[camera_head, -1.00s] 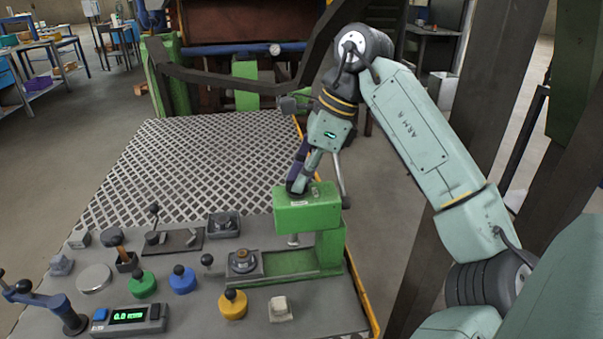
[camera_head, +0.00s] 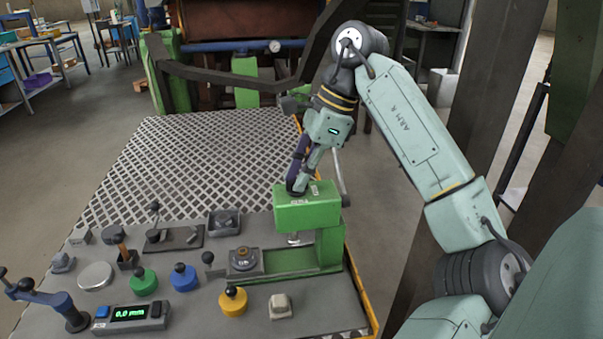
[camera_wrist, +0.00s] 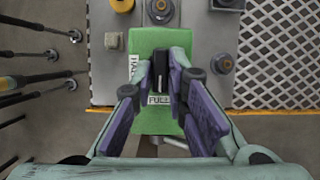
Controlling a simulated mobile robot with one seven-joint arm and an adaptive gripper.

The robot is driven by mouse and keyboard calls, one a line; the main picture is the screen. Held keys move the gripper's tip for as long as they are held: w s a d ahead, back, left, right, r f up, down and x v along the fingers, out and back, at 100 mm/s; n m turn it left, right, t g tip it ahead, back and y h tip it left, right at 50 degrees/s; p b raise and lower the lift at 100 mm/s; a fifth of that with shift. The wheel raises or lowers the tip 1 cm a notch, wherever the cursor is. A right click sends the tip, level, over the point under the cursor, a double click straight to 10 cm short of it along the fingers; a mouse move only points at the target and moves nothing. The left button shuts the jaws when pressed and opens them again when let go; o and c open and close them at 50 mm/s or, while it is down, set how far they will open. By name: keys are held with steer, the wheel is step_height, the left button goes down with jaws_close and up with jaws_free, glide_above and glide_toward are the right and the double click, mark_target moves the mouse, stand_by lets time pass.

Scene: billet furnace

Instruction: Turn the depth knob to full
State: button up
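The depth knob (camera_wrist: 160,66) is a dark bar-shaped knob on top of the green press head (camera_head: 307,215). In the wrist view the knob lies between my gripper's fingertips (camera_wrist: 162,72), which sit close against both its sides. Its near end points toward the label FULL (camera_wrist: 159,99). Another label, seemingly HALF (camera_wrist: 134,67), is at the left edge of the green top. In the head view my gripper (camera_head: 297,188) reaches down onto the press head, and its fingers hide the knob there.
A display reading 0.0 mm (camera_head: 130,313) is at the bench's front left. Green (camera_head: 144,282), blue (camera_head: 184,278) and yellow (camera_head: 233,301) knobs stand before the press. A perforated plate (camera_head: 190,165) lies behind. A dark post (camera_head: 455,130) stands right of the arm.

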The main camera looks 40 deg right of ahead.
steer(key=o, duration=0.4)
steer(key=shift+c, duration=0.2)
steer(key=v, duration=0.7)
steer(key=shift+r, duration=0.25)
steer(key=shift+s+d, duration=0.1)
